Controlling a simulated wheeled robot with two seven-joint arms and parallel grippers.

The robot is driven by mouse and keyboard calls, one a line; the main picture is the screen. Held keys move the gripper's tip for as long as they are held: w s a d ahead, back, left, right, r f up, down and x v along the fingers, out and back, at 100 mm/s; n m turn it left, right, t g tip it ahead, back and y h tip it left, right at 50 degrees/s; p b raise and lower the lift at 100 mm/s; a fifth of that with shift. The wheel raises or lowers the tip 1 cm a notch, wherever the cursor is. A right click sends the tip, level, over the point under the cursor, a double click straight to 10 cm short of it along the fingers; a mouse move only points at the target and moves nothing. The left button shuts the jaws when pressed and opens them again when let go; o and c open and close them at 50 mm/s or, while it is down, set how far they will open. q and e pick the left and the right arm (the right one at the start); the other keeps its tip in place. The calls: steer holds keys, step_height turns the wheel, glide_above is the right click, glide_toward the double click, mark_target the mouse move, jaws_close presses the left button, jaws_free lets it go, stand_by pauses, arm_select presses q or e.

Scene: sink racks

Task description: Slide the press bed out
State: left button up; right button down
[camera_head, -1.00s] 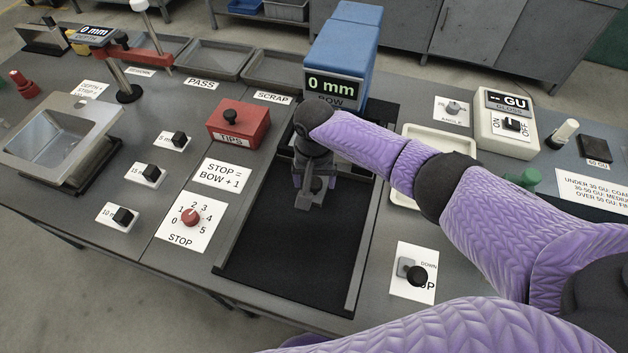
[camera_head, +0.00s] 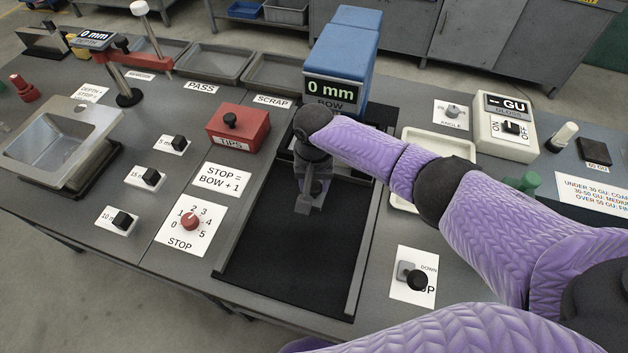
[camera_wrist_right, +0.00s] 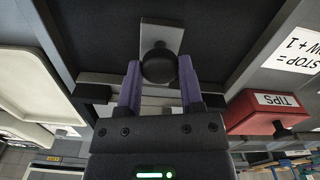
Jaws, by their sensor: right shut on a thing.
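The blue press (camera_head: 343,50) stands at the back of a dark bay (camera_head: 285,255) with grey side rails; its display reads 0 mm, with BOW below. My right gripper (camera_head: 308,195) reaches down into the bay in front of the press. In the right wrist view my right gripper (camera_wrist_right: 159,82) is shut on a round dark knob (camera_wrist_right: 158,62), which stands on a light grey plate (camera_wrist_right: 160,34). My arm hides much of the bed area under the press. My left gripper is out of view.
Left of the bay are a red TIPS box (camera_head: 236,127) and a STOP dial (camera_head: 190,221). Right of it are a pale tray (camera_head: 436,143) and an UP/DOWN lever (camera_head: 413,275). The front of the bay floor is clear.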

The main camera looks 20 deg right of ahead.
steer(key=s+a+p, duration=0.1)
steer(key=s+p, duration=0.1)
steer(key=s+a+p, duration=0.2)
steer(key=p, duration=0.1)
steer(key=s+a+r+p, duration=0.1)
steer(key=s+p, duration=0.1)
steer(key=p, duration=0.1)
steer(key=shift+s+a, duration=0.25)
steer(key=shift+s, duration=0.1)
steer(key=s+a+p, duration=0.1)
steer(key=s, duration=0.1)
steer(key=s+a+p, duration=0.2)
steer(key=s, duration=0.1)
steer(key=s+a+p, duration=0.2)
steer(key=s, duration=0.1)
steer(key=shift+a+f, duration=0.2)
steer(key=shift+f, duration=0.15)
steer(key=shift+s+a+f+p, duration=0.2)
steer(key=shift+s+a+p, duration=0.3)
steer(key=shift+s, duration=0.15)
steer(key=shift+s, duration=0.1)
steer(key=shift+c, duration=1.1)
jaws_free()
step_height(320, 180, up, 10)
steer(key=p, duration=0.5)
